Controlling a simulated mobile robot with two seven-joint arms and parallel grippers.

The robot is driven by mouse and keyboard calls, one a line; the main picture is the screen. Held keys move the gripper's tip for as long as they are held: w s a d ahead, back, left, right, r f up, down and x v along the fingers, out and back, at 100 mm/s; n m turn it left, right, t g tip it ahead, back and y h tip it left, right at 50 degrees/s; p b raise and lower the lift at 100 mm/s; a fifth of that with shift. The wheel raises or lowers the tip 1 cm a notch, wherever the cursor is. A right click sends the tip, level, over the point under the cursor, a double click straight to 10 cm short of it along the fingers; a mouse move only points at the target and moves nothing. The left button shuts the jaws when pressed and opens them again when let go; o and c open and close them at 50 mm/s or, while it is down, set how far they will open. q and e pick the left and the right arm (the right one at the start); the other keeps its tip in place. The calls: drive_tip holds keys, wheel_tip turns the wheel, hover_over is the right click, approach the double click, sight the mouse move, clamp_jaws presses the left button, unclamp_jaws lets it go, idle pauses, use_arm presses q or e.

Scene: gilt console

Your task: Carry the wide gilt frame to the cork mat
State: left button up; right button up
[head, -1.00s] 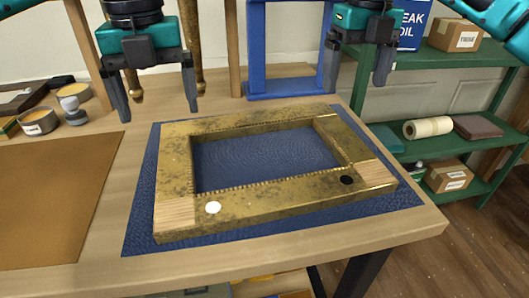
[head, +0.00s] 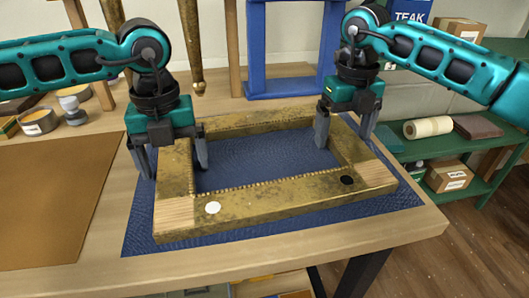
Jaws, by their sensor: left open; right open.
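The wide gilt frame (head: 285,196) lies flat on a dark blue mat (head: 140,235) on the wooden table. It has pale wood patches, a white dot and a black dot on its near side. The cork mat (head: 50,195) lies flat and bare to the left. My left gripper (head: 176,172) is open, its fingers on either side of the frame's left bar. My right gripper (head: 342,140) is open at the far right part of the frame, its fingers seeming to straddle the right bar. I cannot tell whether any finger touches the frame.
Tins and small jars (head: 70,105) stand behind the cork mat. A blue upright stand (head: 290,88) is behind the frame. A green shelf (head: 425,155) with boxes and a paper roll stands at the right, past the table edge.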

use_arm(q)
drive_tip(key=c, duration=1.6)
use_arm(e)
drive_tip(key=shift+r, duration=0.1)
drive_tip(key=c, duration=1.6)
